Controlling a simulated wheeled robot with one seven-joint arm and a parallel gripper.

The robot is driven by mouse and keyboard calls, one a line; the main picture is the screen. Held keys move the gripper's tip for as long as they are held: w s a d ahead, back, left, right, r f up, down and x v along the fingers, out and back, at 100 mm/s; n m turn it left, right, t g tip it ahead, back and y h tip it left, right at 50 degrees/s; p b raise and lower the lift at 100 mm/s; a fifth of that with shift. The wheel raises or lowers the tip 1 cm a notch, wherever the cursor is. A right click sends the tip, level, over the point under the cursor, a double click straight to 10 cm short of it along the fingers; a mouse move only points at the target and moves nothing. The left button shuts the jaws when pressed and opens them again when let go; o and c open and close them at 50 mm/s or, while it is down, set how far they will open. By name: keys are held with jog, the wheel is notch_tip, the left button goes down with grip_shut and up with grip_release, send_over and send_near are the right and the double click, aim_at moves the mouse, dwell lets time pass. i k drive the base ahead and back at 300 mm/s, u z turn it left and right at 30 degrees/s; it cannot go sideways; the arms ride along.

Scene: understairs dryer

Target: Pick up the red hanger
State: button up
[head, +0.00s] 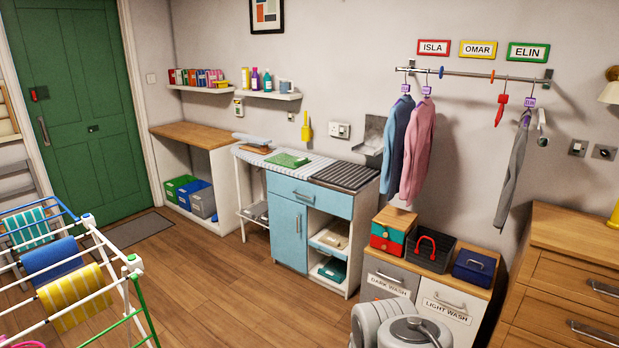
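A red hanger (501,108) hangs from the wall rail (470,73), seen nearly edge-on, with no garment on it. It is right of the pink garment (417,150) and left of the grey garment (512,170), apart from both. A blue garment (396,135) hangs at the left end of the rail. The garments' hangers carry small purple tags. My gripper is not in view; rounded grey parts of what look like my own arm show at the bottom.
Below the rail stand wash bins (443,312) with boxes and a dark basket (431,254) on top. A wooden drawer chest (562,280) is at right, a drying rack (80,285) at left. The middle floor (230,285) is clear.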

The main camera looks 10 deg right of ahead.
aim_at(503, 99)
jog(key=z, duration=0.45)
jog(key=i, duration=2.15)
jog(key=z, duration=0.5)
